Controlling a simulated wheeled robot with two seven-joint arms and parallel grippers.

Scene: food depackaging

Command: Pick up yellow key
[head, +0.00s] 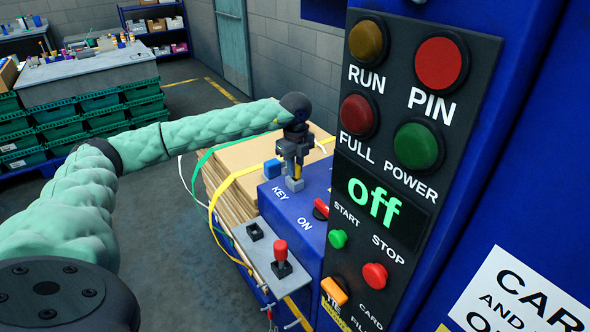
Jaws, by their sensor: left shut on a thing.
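My left gripper (294,163) points down over the blue machine's top, above the "KEY" label. It is shut on the yellow key (298,170), of which only a small strip shows between the dark fingers. Directly below the fingertips is a small grey key holder (295,184). I cannot tell whether the key still touches that holder. A small blue block (271,167) stands just left of the gripper. My right gripper is not in view.
A black control panel (398,207) with several buttons and an "off" display rises close on the right. A red switch (321,208) and a red-topped lever (281,257) are in front. Stacked cardboard (235,155) with straps lies behind. A workbench (90,75) stands far left.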

